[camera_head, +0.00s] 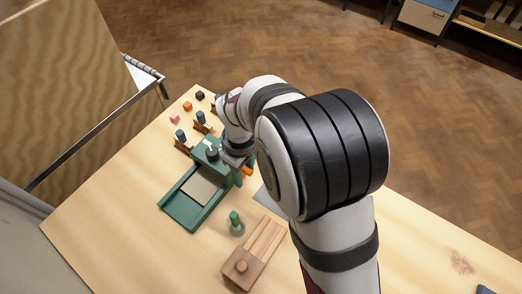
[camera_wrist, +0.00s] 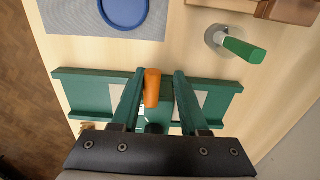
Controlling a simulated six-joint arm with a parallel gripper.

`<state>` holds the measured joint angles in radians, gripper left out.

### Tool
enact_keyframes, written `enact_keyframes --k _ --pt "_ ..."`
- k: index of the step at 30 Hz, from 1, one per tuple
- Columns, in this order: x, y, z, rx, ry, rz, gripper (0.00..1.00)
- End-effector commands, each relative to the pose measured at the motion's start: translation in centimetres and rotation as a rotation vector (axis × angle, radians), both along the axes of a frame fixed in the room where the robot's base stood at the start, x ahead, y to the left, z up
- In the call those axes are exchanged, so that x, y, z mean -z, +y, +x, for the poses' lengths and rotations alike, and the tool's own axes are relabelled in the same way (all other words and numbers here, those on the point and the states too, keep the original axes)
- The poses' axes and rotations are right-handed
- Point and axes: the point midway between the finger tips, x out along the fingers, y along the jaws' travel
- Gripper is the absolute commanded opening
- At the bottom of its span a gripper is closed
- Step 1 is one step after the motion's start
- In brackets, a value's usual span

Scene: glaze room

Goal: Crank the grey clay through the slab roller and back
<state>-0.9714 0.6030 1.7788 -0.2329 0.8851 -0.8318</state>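The green slab roller (camera_head: 180,211) stands on the wooden table, left of my arm. It also spans the wrist view (camera_wrist: 72,92). A flat, pale grey clay slab (camera_head: 203,188) lies on its bed at the near-left side. In the wrist view, pale clay (camera_wrist: 200,98) shows on both sides of the roller's middle. The orange crank handle (camera_wrist: 152,88) stands between my gripper's fingers (camera_wrist: 160,76), nearer the left finger. Gaps show beside it, so my gripper looks open around the handle. The handle also shows in the head view (camera_head: 247,171). The roller itself is mostly hidden.
A green-handled tool (camera_head: 234,217) and a wooden block (camera_head: 240,271) stand close to the roller. A blue dish (camera_wrist: 124,13) lies on a grey mat (camera_wrist: 70,20). Small cubes (camera_head: 187,106) and wooden stands (camera_head: 202,126) sit behind. The table's near-left area is clear.

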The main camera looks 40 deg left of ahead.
Motion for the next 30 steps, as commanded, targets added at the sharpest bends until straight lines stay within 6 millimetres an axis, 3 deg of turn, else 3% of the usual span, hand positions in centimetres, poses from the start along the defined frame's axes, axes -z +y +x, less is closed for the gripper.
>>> enact_keyframes --k 11,23,30 --pt "0.9 0.0 -2.4 -0.002 0.002 -0.002 0.4" --pt "1.1 0.0 -2.6 0.0 0.0 0.0 0.4" --pt "2.2 0.0 -3.7 -0.001 0.001 -0.002 0.4"
